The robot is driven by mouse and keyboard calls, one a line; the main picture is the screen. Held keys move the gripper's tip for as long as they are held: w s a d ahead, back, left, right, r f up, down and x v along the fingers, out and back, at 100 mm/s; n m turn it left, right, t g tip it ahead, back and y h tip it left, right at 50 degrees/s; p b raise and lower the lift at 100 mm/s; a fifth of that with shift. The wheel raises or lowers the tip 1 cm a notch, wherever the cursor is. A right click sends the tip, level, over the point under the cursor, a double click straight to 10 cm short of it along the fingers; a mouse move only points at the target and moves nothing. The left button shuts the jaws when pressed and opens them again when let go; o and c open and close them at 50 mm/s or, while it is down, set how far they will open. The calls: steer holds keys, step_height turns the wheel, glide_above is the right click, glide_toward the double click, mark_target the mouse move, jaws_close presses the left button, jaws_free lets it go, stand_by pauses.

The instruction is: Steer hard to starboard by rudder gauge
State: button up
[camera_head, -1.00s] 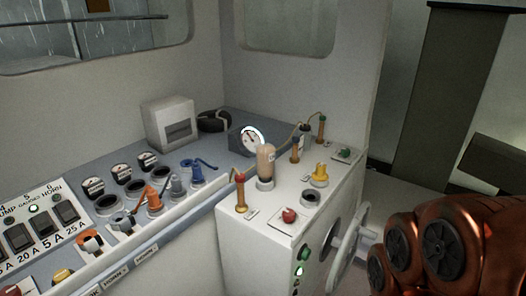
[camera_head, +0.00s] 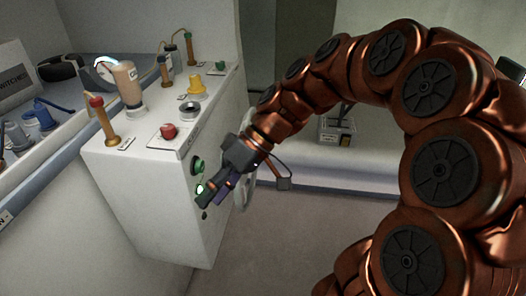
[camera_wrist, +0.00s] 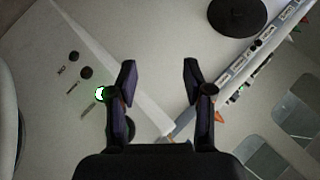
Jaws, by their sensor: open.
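The white wheel (camera_head: 246,192) is on the side face of the white console and is mostly hidden behind my gripper in the head view. A pale curved edge at the far left of the wrist view may be its rim; I cannot tell. My gripper (camera_head: 211,194) is beside the console face, near the green button and the lit green lamp. In the wrist view my gripper (camera_wrist: 157,75) is open, with nothing between its fingers. The rudder gauge (camera_head: 103,64) is on the dash, partly hidden by the beige-handled lever; its reading is unclear.
The console top (camera_head: 140,158) carries a red button (camera_head: 168,131), a yellow knob (camera_head: 196,86), the beige lever (camera_head: 126,82) and a red-tipped lever (camera_head: 103,121). A small bin (camera_head: 337,130) stands behind my arm. The floor right of the console is clear.

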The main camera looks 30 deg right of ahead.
steer(key=w+d+f+n+t+y+b, duration=0.15)
steer(key=w+d+t+b, duration=0.3)
steer(key=d, duration=0.45)
steer(key=w+d+f+t+y+b, duration=0.2)
steer(key=w+d+f+t+b, duration=0.15)
steer(key=w+d, duration=0.45)
steer(key=w+d+f+n+t+y+b, duration=0.15)
steer(key=w+d+t+b, duration=0.25)
steer(key=d, duration=0.7)
steer(key=shift+m+g, duration=0.3)
steer(key=shift+m, duration=0.2)
steer(key=p+x, duration=0.1)
steer(key=x, duration=0.6)
steer(key=shift+a+f, duration=0.1)
steer(key=shift+a, duration=0.3)
jaws_close()
